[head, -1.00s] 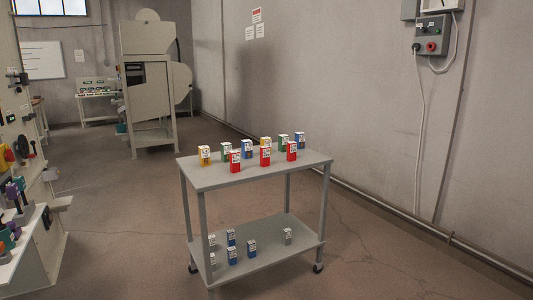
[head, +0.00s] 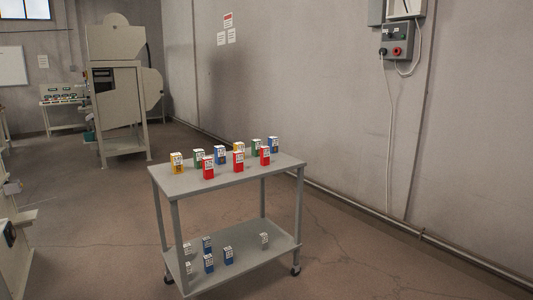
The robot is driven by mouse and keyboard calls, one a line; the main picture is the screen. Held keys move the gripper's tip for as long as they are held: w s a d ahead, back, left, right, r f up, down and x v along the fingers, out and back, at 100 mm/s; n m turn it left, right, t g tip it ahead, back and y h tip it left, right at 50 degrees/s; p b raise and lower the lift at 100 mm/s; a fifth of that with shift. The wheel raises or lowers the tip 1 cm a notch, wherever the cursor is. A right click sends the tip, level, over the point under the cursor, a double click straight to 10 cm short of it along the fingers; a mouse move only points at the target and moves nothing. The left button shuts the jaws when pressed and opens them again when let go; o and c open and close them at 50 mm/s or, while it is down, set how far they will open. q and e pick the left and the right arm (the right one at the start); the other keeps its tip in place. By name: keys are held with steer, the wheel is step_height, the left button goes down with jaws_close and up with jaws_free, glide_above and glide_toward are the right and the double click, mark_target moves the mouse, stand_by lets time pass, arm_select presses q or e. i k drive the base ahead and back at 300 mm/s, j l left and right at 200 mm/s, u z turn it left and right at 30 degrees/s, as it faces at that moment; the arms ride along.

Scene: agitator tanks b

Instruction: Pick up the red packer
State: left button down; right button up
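One red packer (head: 208,168) is front left, another red packer (head: 239,162) is in the middle, and a third red packer (head: 264,156) is to the right. Neither of my grippers shows in the head view.
The cart (head: 228,181) has a lower shelf (head: 240,260) with several blue and grey packers. A beige machine (head: 120,90) stands at the back left. A wall with a control box (head: 397,42) runs along the right. Floor around the cart is clear.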

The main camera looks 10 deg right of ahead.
mark_target(208, 165)
steer(key=i+l+u, duration=0.1)
steer(key=i, duration=0.4)
steer(key=i+l, duration=0.2)
steer(key=i, duration=0.3)
steer(key=i+l+u, duration=0.15)
steer(key=i, duration=0.35)
steer(key=i+l, duration=0.2)
steer(key=i, duration=0.3)
steer(key=i+l+u, duration=0.15)
steer(key=i, duration=0.3)
